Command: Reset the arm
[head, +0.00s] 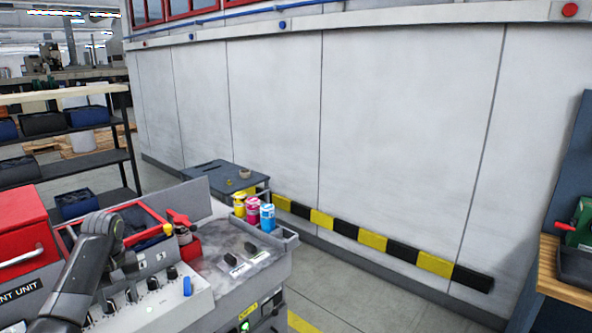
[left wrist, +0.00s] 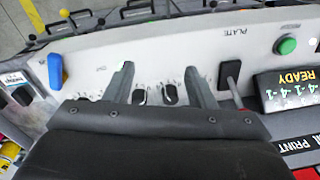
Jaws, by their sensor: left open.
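My left arm (head: 92,250) comes in from the lower left in the head view, bent over the sloped control panel of the grey machine. My left gripper shows in the left wrist view (left wrist: 158,75), its two fingers apart and empty, pointing at the panel (left wrist: 175,45). Dark knobs (left wrist: 170,95) show between and below the fingers. Whether the fingers touch the panel cannot be told. A blue lever (head: 187,286) stands right of the gripper in the head view; it also shows at left in the left wrist view (left wrist: 55,70). My right gripper is not in view.
A green button (left wrist: 287,45) and a READY display (left wrist: 288,90) are on the panel. Yellow, pink and blue bottles (head: 253,211) stand in a tray on the machine's far corner. A dark table (head: 215,174) stands behind. The floor at right (head: 350,290) is clear.

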